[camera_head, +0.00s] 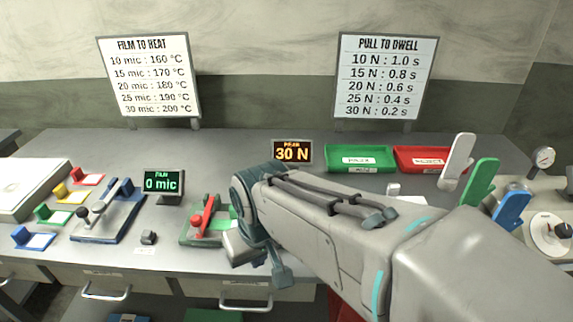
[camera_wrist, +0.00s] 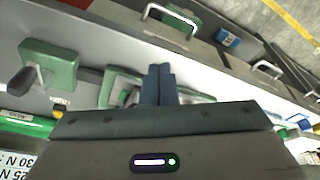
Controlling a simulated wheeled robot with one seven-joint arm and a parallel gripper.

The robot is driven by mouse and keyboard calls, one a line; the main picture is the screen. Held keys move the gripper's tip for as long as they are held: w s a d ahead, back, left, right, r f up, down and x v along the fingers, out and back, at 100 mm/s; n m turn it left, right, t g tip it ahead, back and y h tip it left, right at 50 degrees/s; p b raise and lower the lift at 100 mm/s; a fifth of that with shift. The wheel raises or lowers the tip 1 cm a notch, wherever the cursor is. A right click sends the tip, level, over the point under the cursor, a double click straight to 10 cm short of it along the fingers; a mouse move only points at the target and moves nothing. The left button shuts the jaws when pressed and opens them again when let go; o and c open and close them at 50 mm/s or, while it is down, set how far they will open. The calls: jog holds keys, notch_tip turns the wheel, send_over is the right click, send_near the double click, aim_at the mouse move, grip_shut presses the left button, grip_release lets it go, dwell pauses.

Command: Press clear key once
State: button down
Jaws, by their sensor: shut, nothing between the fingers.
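My gripper (camera_wrist: 158,72) is shut and empty in the wrist view, its fingers together over a green and grey fixture (camera_wrist: 118,82). I cannot tell whether they touch it. In the head view my arm covers much of this area. No key there reads clearly as "clear". A small dark key-like block (camera_head: 148,237) with a white label too small to read sits near the front edge, left of the red-levered green fixture (camera_head: 190,238). The orange display (camera_head: 292,152) reads 30 N. The green display (camera_head: 164,183) reads 0 mic.
A green tray (camera_head: 345,152) and a red tray (camera_head: 405,157) stand at the back. A blue-based lever fixture (camera_head: 90,235) and several coloured blocks are at left. Upright levers (camera_head: 480,182) and a dial panel (camera_head: 549,230) are at right. Drawer handles (camera_head: 106,294) project from the bench front.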

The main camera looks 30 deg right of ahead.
jog(key=w+d+r+m+t+y+p, duration=0.1)
jog(key=w+d+r+m+y+p, duration=0.1)
jog(key=w+d+m+p, duration=0.4)
jog(key=w+d+r+m+t+y+p, duration=0.1)
jog(key=w+d+r+m+y, duration=0.2)
jog(key=w+m, duration=0.5)
jog(key=w+d+m+t+h+p, duration=0.3)
jog(key=d+m, duration=0.7)
jog(key=d, duration=1)
jog(key=shift+w+d+f+m+t+p, duration=0.4)
jog(key=shift+w+f+t+p, duration=0.1)
jog(key=shift+t+p, duration=0.15)
